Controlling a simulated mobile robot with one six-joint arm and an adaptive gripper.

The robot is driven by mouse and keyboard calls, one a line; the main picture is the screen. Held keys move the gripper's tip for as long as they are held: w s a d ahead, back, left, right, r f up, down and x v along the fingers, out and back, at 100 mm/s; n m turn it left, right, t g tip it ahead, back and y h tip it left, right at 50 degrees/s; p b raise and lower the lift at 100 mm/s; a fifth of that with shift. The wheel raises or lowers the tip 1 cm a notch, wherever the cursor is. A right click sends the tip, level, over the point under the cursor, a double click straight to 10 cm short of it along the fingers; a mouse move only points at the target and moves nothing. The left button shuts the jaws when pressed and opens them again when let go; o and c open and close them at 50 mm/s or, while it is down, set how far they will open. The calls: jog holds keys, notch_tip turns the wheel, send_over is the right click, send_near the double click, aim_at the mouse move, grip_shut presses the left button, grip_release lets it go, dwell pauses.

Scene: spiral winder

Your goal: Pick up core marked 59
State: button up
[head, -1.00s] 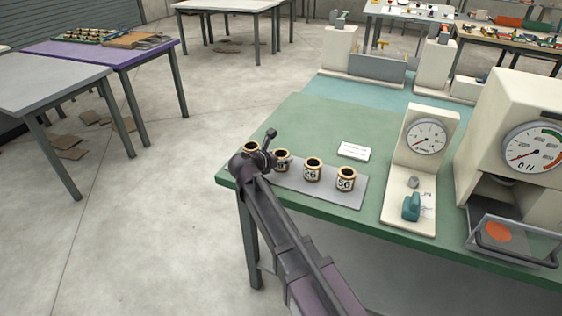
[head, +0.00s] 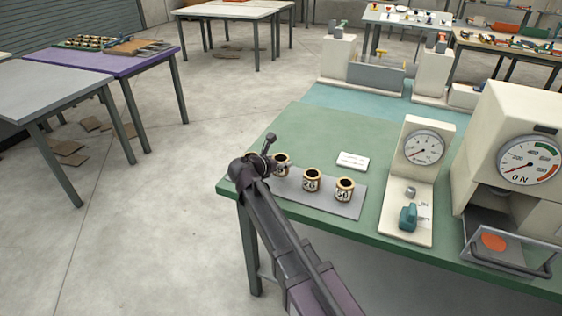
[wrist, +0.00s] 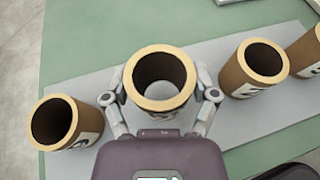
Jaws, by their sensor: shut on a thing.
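In the wrist view my gripper (wrist: 161,96) has its two fingers on either side of a tan core (wrist: 160,105) with a pale rim and is shut on it. The held core is upright; its number is hidden. It is second from the left in the row and shows in the head view (head: 282,166) beside my wrist. I cannot tell whether it is clear of the tray. Another core (wrist: 54,123) stands to its left, label unreadable; my arm hides it in the head view. To the right stand a core that looks marked 26 (head: 312,181) and one that looks marked 56 (head: 344,190).
The cores' grey tray (head: 350,209) lies at the green bench's (head: 315,130) front left edge. A white card (head: 352,161) lies behind it. A dial gauge stand (head: 422,150) and a larger machine with a dial (head: 525,120) stand right.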

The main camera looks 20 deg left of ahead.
jog(key=s+d+r+p, duration=0.1)
jog(key=s+d+r, duration=0.1)
jog(key=s, duration=1.3)
jog(key=shift+s+d+r+p, duration=0.2)
jog(key=shift+s+d+p, duration=0.1)
jog(key=shift+s, duration=0.1)
